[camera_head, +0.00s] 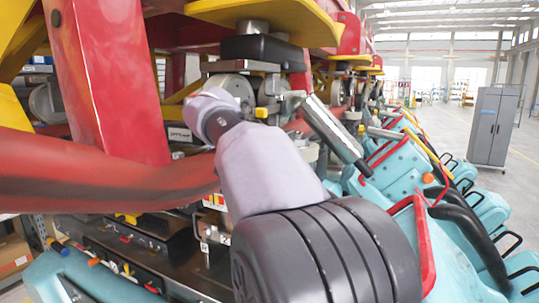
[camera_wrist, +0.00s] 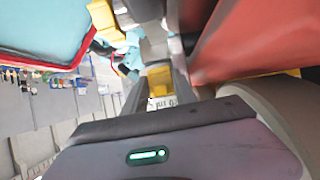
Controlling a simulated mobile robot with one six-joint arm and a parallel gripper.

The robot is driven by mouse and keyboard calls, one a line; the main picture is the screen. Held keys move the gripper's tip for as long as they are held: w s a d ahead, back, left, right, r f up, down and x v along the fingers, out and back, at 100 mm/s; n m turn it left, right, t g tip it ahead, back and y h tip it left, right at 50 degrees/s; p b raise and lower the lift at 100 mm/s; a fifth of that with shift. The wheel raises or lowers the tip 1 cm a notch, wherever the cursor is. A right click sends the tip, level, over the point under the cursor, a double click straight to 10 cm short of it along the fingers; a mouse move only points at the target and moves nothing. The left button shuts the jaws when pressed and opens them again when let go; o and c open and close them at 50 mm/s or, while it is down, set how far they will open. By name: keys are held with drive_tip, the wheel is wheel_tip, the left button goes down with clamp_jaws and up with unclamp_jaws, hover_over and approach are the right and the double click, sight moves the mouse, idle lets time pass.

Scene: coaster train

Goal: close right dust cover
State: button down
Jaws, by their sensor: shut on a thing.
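My arm's lilac wrist (camera_head: 215,110) reaches up to the wheel assembly under the red and yellow train frame in the head view. My gripper's fingers are hidden there. In the wrist view my gripper (camera_wrist: 160,85) shows beyond its dark body with the green light. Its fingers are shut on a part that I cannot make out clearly. A yellow piece (camera_wrist: 160,80) and a small white label show between or just behind the fingers. I cannot tell for certain which part is the right dust cover, or how far it stands open.
A red beam (camera_head: 105,80) and a thick red tube (camera_head: 90,170) lie left of my arm. A round metal wheel (camera_head: 232,88) sits close to the wrist. Turquoise seats (camera_head: 400,165) with red edges line the right. A grey cabinet (camera_head: 492,125) stands on open floor behind.

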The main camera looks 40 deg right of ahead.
drive_tip(key=c, duration=1.3)
unclamp_jaws()
drive_tip(key=v, duration=1.7)
drive_tip(key=shift+s+a+r, duration=0.1)
